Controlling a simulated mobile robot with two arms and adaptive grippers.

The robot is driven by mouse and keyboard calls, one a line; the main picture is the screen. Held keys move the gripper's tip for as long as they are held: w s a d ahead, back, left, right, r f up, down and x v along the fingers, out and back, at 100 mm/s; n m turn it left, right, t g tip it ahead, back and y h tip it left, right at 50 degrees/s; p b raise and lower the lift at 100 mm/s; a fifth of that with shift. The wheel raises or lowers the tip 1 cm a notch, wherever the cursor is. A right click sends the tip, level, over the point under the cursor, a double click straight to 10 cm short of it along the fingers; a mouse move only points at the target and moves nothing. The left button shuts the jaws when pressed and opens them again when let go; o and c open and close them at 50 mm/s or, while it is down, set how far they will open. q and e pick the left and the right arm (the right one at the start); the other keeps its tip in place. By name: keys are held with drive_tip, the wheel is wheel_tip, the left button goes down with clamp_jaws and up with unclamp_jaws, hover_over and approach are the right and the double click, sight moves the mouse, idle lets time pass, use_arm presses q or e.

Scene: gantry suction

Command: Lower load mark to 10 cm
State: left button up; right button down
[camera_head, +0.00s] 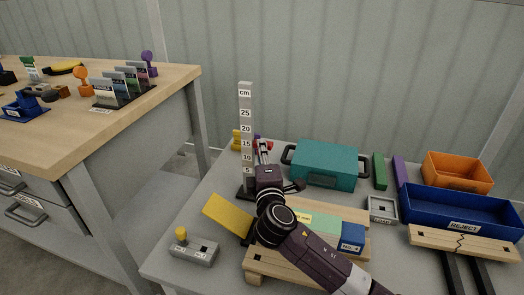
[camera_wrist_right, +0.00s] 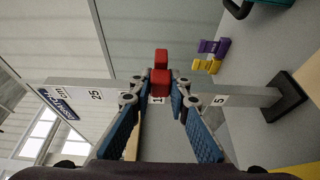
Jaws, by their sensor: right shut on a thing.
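A grey upright scale post (camera_head: 246,105) marked in cm stands on a dark base at the table's left. It also shows lying across the right wrist view (camera_wrist_right: 250,97). The red load mark (camera_wrist_right: 160,80) is at the post, roughly level with the 15 label, partly covering a label there. Its exact reading is hidden. My right gripper (camera_head: 263,150) is at the post from the front right; in the right wrist view its blue-padded fingers (camera_wrist_right: 160,92) are closed around the red mark. My left gripper is not in view.
A teal case (camera_head: 325,165) stands right of the post. A yellow block (camera_head: 228,218) and a grey box with a yellow knob (camera_head: 193,250) lie in front. A blue REJECT tray (camera_head: 460,212) and an orange bin (camera_head: 456,170) are at right. A wooden workbench (camera_head: 120,105) stands left.

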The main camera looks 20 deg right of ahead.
drive_tip(key=c, duration=1.8)
unclamp_jaws()
drive_tip(key=v, duration=1.2)
drive_tip(key=shift+o, duration=0.2)
